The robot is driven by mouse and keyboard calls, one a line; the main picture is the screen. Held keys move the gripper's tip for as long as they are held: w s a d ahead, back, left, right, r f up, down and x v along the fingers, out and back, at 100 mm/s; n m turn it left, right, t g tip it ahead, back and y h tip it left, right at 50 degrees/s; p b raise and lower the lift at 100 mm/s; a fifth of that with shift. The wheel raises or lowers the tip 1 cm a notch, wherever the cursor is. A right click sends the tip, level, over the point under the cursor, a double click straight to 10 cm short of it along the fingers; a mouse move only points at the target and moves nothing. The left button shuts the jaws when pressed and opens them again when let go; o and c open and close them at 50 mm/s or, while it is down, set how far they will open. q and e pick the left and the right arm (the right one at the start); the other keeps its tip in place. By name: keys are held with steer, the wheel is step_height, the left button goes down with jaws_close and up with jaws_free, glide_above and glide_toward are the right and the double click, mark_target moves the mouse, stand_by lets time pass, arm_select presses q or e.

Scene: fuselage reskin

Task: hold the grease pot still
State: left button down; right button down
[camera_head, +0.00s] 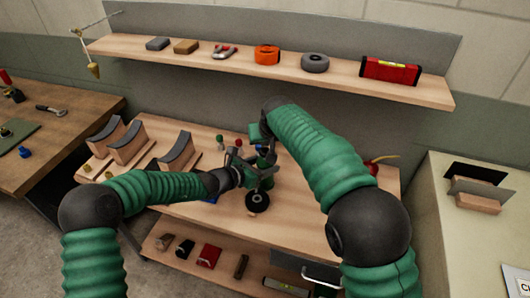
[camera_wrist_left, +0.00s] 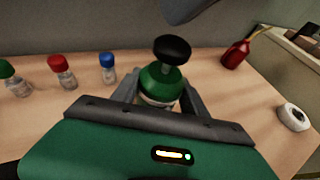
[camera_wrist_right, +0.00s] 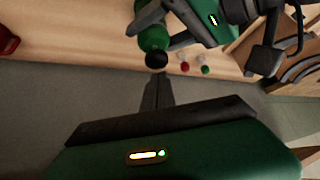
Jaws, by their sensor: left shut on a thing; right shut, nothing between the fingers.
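The grease pot is a green-topped jar (camera_wrist_left: 160,82) with a black round knob, centred in the left wrist view between my left fingers (camera_wrist_left: 160,92). My left gripper is shut on it. It stands upright at the workbench, and its lower part is hidden behind the gripper body. The pot also shows at the top of the right wrist view (camera_wrist_right: 153,38), knob towards my right gripper. My right gripper (camera_wrist_right: 157,84) is shut and empty, its tips close to the knob. I cannot tell whether they touch it. In the head view the two grippers crowd together over the bench.
Bottles with red (camera_wrist_left: 62,72), blue (camera_wrist_left: 108,68) and green caps stand left of the pot. A red oil can (camera_wrist_left: 236,54) and a white roll (camera_wrist_left: 293,117) lie to its right. Curved blocks (camera_head: 176,151) occupy the bench's left. A tool shelf (camera_head: 215,62) hangs behind.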

steer(key=shift+f, duration=0.15)
steer(key=shift+f, duration=0.9)
steer(key=shift+r, duration=1)
steer(key=shift+f, duration=0.1)
steer(key=shift+f, duration=0.85)
steer(key=shift+r, duration=0.95)
